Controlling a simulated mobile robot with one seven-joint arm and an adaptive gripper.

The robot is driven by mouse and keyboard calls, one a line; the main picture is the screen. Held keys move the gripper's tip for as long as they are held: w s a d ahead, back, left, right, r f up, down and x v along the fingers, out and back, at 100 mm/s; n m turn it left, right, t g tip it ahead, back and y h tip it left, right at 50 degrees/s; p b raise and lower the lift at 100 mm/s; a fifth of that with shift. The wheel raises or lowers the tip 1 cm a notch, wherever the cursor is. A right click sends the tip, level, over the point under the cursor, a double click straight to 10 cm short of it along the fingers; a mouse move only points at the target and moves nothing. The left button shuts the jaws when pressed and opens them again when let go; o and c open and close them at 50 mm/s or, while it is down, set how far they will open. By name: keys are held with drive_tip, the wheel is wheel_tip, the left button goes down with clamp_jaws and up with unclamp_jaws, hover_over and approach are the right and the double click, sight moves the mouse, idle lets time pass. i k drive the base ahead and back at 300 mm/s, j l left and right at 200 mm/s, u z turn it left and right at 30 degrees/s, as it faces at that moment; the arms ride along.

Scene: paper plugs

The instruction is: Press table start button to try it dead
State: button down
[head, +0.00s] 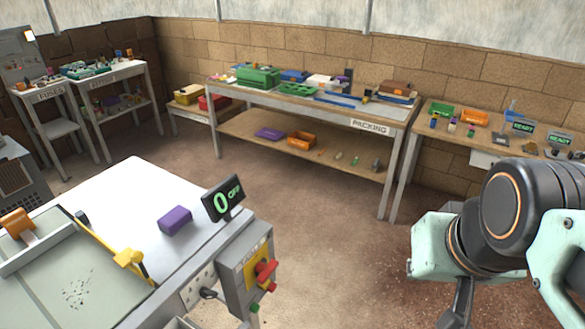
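The white-topped table (120,195) at the lower left carries a grey control box (232,285) on its near right corner. The box has a yellow panel (251,272) with a red switch handle (265,270). A small red button (272,287) and a green button (254,308) show at its lower edge; I cannot read their labels.
A purple block (175,220) and a yellow-handled lever (125,257) are on the table. A packing bench (310,100) stands along the back wall, and another bench (450,140) at the right holds displays reading "READY". Open floor (320,230) lies between the box and my arm.

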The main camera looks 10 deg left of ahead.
sight(254, 308)
drive_tip(key=u, duration=1.1)
drive_tip(key=i+j+z, duration=0.15)
drive_tip(key=j, duration=0.15)
drive_tip(key=i+j+z, duration=0.2)
drive_tip(key=k+j, duration=0.1)
drive_tip(key=k, duration=0.35)
drive_tip(key=i+l+u, duration=0.5)
drive_tip(key=l, duration=0.25)
drive_tip(key=k, duration=0.1)
